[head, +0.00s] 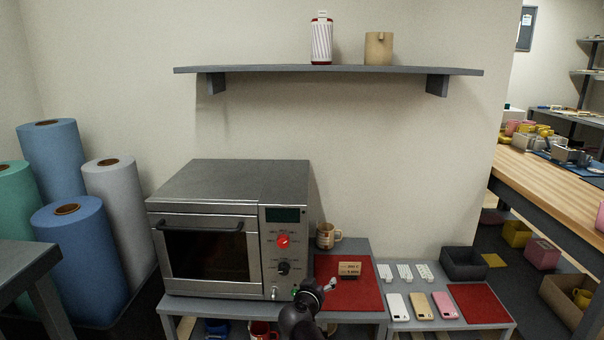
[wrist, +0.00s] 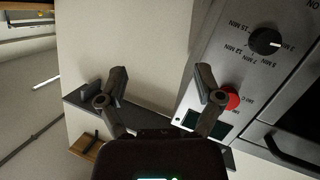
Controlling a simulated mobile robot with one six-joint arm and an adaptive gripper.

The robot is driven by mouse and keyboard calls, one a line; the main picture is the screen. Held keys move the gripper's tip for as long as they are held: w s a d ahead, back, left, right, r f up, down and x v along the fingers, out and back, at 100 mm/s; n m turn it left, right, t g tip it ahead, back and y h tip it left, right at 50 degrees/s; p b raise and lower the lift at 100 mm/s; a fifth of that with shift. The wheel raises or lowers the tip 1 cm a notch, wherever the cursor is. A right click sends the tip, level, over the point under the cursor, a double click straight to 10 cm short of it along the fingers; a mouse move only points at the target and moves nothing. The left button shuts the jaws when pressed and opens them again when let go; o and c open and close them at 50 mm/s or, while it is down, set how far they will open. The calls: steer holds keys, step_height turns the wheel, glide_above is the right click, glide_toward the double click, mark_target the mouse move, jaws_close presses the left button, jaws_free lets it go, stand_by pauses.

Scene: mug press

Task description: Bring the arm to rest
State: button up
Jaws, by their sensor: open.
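My gripper (wrist: 162,75) is open and empty in the wrist view, its two fingers spread apart with bare wall between them. The right finger overlaps the oven's control panel near the red knob (wrist: 231,98); I cannot tell whether it touches. In the head view my dark arm rises from the bottom edge, in front of the oven's (head: 210,240) lower right corner. The gripper (head: 322,287) there is small and partly hidden by the arm. The oven door is shut. The black knob (head: 284,268) sits below the red one.
A beige patterned mug (head: 327,236) stands right of the oven, behind a red mat (head: 368,293) bearing a small brown block. Phones (head: 421,306) and a dark bin (head: 464,263) lie farther right. A wall shelf (head: 330,70) hangs above. Large rolls (head: 75,260) stand left.

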steer(key=s+d+f+m+g, duration=0.2)
steer(key=s+d+f+g, duration=0.2)
steer(key=d+f+g, duration=0.4)
steer(key=s+d+f+n+g+y, duration=0.1)
steer(key=s+d+f+g+y, duration=0.15)
steer(key=s, duration=0.25)
steer(key=s+d+f+n+g+y, duration=0.1)
steer(key=s+d+f+g+y, duration=0.15)
steer(key=s+g, duration=0.2)
step_height(320, 180, up, 37)
steer(key=t+p, duration=0.1)
steer(key=p, duration=3.7)
steer(key=shift+s+a, duration=0.3)
steer(key=shift+a, duration=0.05)
